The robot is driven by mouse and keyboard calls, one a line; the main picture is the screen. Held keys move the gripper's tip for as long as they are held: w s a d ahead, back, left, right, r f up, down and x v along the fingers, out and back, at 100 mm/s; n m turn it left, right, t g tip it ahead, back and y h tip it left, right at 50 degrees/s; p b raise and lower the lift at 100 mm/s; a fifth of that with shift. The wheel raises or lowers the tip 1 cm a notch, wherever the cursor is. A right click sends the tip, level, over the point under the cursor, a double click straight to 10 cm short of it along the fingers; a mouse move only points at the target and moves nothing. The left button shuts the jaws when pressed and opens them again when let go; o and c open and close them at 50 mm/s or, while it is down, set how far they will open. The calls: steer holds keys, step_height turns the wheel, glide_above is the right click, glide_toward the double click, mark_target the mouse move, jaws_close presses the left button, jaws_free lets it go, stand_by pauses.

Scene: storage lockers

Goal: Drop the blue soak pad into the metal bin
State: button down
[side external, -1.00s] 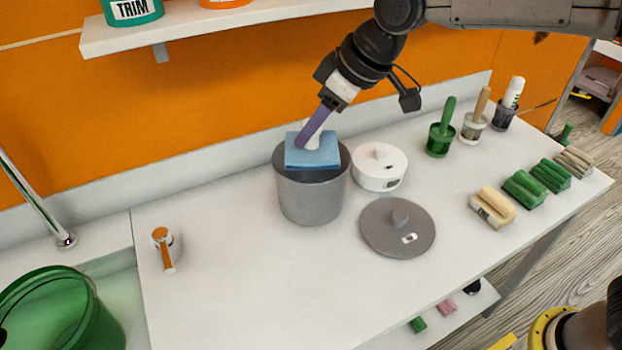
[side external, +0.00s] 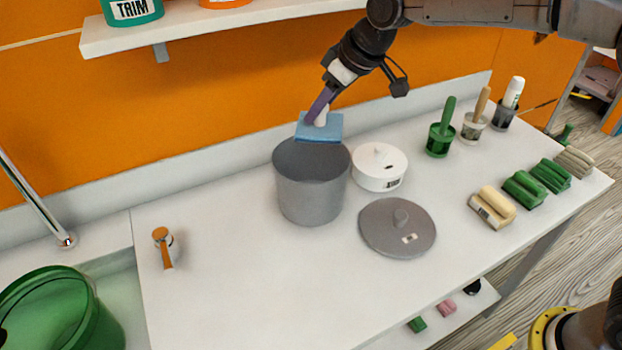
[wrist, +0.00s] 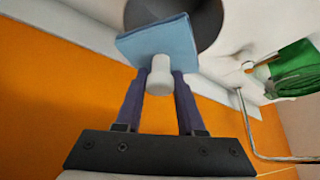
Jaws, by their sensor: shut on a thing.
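The blue soak pad (side external: 319,130) is a flat square with a white knob on top. It also shows in the wrist view (wrist: 157,38). My gripper (side external: 318,112) is shut on the pad's white knob; in the wrist view its two purple fingers (wrist: 158,82) stand on either side of the knob. The grey metal bin (side external: 312,195) stands open on the counter. In the side view the pad appears above the bin's back rim, overlapping it slightly in the picture. In the wrist view the bin (wrist: 208,14) shows partly behind the pad.
A white lidded container (side external: 380,172) stands right of the bin, with a grey lid (side external: 398,230) in front of it. Cups with tools and several blocks are farther right. A shelf (side external: 215,30) hangs above at the back.

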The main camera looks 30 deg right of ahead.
steer(key=shift+f, duration=0.5)
steer(key=shift+c, duration=2.2)
jaws_free()
steer(key=shift+r, duration=0.1)
steer(key=v, duration=1.3)
steer(key=shift+s+r, duration=0.2)
steer(key=shift+r, duration=0.05)
steer(key=shift+d, duration=0.2)
